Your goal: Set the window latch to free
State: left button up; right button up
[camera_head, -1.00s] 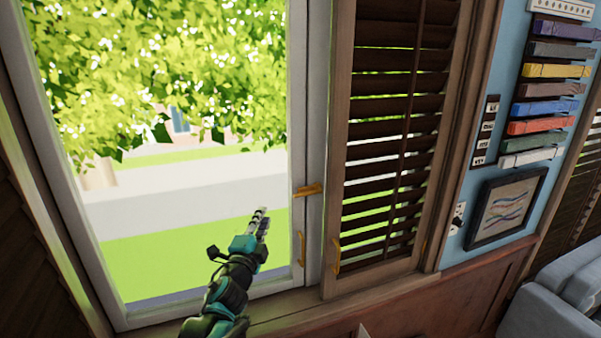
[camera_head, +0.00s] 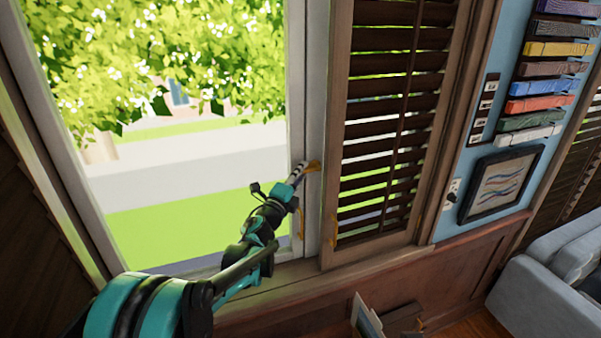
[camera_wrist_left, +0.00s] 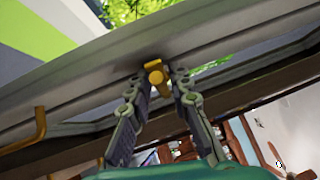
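The window latch (camera_head: 314,166) is a small yellow-orange piece on the white window frame (camera_head: 314,110), beside the dark shutter. My left gripper (camera_head: 298,173) reaches up to it from the lower left and partly covers its left end. In the left wrist view, the latch (camera_wrist_left: 156,76) shows as a yellow knob between the tips of the two fingers (camera_wrist_left: 158,86). The fingers are spread, one on each side; I cannot tell whether either touches the latch. My right gripper is in neither view.
A yellow handle (camera_head: 301,224) is on the window frame below the latch; it also shows in the left wrist view (camera_wrist_left: 38,130). The louvred shutter (camera_head: 385,150) stands just right of the latch. The wooden sill (camera_head: 290,283) runs below. A grey sofa (camera_head: 550,285) is at right.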

pick_arm(q)
grip_shut()
jog(key=shift+r, duration=0.15)
jog(key=shift+d+r+m+g+y+p, duration=0.15)
jog(key=shift+r+m+g+y+p, duration=0.15)
jog(key=shift+r+m+g+p, duration=0.75)
jog(key=shift+w+d+r+m+g+y+p, duration=0.1)
jog(key=shift+r+m+g+y+p, duration=0.15)
jog(key=shift+m+g+p, duration=0.3)
jog(key=shift+d+r+m+g+y+p, duration=0.1)
jog(key=shift+r+m+g+y+p, duration=0.2)
jog(key=shift+p, duration=0.4)
jog(key=shift+d+m+g+y+p, duration=0.15)
jog(key=shift+m+g+y+p, duration=0.2)
jog(key=shift+p, duration=0.1)
jog(key=shift+w, duration=0.1)
grip_release()
